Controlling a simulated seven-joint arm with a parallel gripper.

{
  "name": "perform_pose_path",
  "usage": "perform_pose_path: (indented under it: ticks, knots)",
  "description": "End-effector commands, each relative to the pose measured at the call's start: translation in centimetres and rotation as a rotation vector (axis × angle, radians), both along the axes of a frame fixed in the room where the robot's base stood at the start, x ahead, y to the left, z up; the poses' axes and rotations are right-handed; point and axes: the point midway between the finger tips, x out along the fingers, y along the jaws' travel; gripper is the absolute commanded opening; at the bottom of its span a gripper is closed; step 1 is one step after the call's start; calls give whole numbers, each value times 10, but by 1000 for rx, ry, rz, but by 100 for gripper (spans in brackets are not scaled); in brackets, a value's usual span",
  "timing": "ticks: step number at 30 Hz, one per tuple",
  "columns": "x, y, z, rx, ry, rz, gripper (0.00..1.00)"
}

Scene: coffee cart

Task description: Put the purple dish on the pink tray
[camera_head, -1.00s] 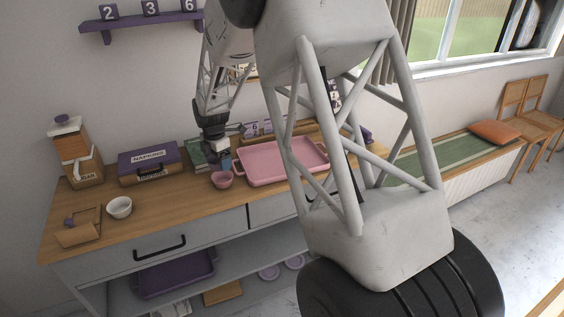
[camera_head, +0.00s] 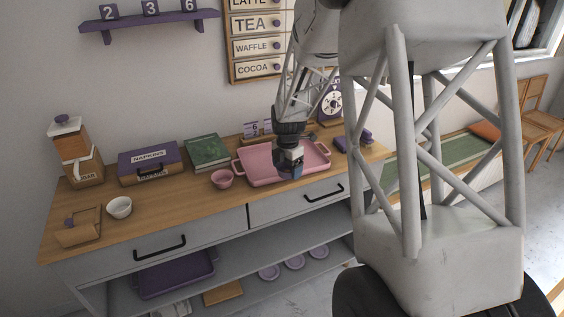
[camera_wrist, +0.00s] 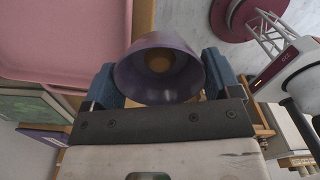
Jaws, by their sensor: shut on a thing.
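The purple dish (camera_wrist: 160,66) is held between the two blue fingers of my gripper (camera_wrist: 160,82), its open side facing the wrist camera. The tray lies on the wooden counter and also shows at upper left in the wrist view (camera_wrist: 60,35). No contact between dish and tray is visible. The gripper hides part of the tray.
A small pink bowl (camera_head: 222,179) stands just left of the tray. A white bowl (camera_head: 119,208), a purple napkin box (camera_head: 150,165) and a green book (camera_head: 207,152) are on the counter (camera_head: 170,205). The counter between the white and pink bowls is clear.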

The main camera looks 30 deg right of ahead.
Motion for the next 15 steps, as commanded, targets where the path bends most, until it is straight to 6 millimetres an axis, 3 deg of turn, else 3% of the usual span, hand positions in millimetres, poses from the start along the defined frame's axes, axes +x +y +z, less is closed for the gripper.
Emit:
perform_pose_path:
  ticks: [15]
  knots:
    - [-5,-7,-1,0,0,0,59]
